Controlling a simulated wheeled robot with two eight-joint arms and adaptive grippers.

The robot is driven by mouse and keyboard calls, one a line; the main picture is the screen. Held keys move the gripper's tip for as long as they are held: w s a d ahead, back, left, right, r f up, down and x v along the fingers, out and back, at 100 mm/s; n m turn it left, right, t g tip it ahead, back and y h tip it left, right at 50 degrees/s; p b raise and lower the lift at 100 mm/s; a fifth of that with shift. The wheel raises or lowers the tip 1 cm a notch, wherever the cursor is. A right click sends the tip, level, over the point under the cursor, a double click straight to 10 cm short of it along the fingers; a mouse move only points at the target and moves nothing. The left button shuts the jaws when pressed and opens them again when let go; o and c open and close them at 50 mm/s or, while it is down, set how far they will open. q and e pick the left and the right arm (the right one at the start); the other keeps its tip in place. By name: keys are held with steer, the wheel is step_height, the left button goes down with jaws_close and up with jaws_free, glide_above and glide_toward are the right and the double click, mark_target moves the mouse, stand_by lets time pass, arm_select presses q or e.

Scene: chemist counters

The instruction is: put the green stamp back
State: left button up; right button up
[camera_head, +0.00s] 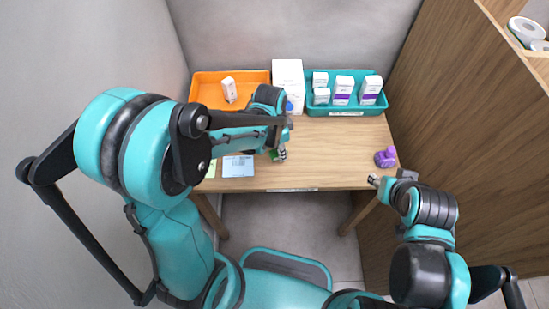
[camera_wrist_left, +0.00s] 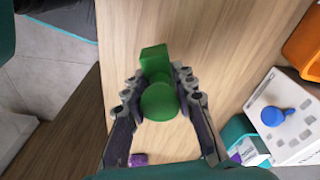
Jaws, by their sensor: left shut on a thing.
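The green stamp (camera_wrist_left: 158,101) has a round knob and a block-shaped base. My left gripper (camera_wrist_left: 158,82) is shut on it, one finger on each side, in the left wrist view. In the head view the green stamp (camera_head: 274,155) shows partly behind my left gripper (camera_head: 282,152), over the middle of the wooden desk (camera_head: 325,150). I cannot tell whether its base touches the desk. My right gripper (camera_head: 374,180) is at the desk's front right edge, just below the purple stamp (camera_head: 385,157) in the picture. Its jaw opening is too small to read.
An orange tray (camera_head: 205,88) with a small white box stands at the back left. A teal tray (camera_head: 347,113) with several boxes is at the back right. Between them is a white box (camera_head: 288,72) with a blue stamp (camera_head: 289,106). A blue-white card (camera_head: 238,166) lies front left.

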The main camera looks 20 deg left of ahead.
mark_target(274, 156)
arm_select(q)
steer(key=shift+w+a+f, duration=0.2)
steer(key=shift+a+f, duration=0.3)
steer(key=shift+a, duration=0.3)
steer(key=shift+f+b, duration=1)
steer(key=shift+f, duration=1)
steer(key=shift+f, duration=0.1)
steer(key=o, duration=0.9)
steer(key=shift+o, duration=0.2)
